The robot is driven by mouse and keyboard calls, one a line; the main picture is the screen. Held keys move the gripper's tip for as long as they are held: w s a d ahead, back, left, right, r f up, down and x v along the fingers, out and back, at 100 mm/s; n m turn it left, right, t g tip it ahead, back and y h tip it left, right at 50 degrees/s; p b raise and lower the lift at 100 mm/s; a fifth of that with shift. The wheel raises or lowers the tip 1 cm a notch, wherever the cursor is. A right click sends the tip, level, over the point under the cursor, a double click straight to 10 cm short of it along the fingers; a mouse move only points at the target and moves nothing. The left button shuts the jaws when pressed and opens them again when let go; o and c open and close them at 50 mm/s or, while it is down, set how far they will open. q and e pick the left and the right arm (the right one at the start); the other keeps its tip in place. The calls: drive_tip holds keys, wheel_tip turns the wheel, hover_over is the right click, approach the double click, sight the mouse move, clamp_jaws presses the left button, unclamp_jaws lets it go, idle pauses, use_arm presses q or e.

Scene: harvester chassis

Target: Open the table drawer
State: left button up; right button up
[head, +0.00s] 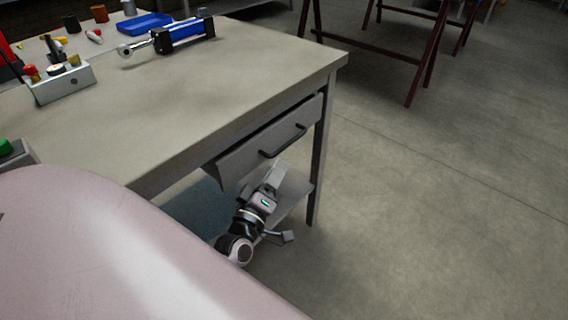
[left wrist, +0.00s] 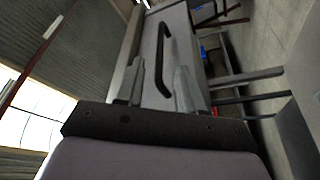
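The grey table drawer (head: 240,158) sits under the tabletop at its right end. A dark gap shows above its front, and it looks slightly out. Its dark bar handle (head: 283,142) is on the front. My left gripper (head: 272,174) is just below the handle in the head view. In the left wrist view, the two fingers of my left gripper (left wrist: 156,82) are apart, and the handle (left wrist: 163,55) runs ahead and between them. Whether a finger touches the handle or drawer front (left wrist: 178,30) I cannot tell. My right gripper is not in view.
The grey table (head: 200,85) carries a button box (head: 62,84), a blue-black cylinder (head: 183,34) and a blue tray (head: 145,23). A lower shelf (head: 292,192) and table leg (head: 319,170) are close to my left arm. The floor at right is clear; dark red trestles (head: 425,60) stand behind.

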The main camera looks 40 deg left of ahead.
sight(286, 147)
use_arm(q)
drive_tip(key=shift+n+y, duration=0.4)
drive_tip(key=shift+b+x, duration=0.4)
drive_tip(key=shift+x, duration=3.5)
drive_tip(key=shift+c, duration=0.3)
clamp_jaws()
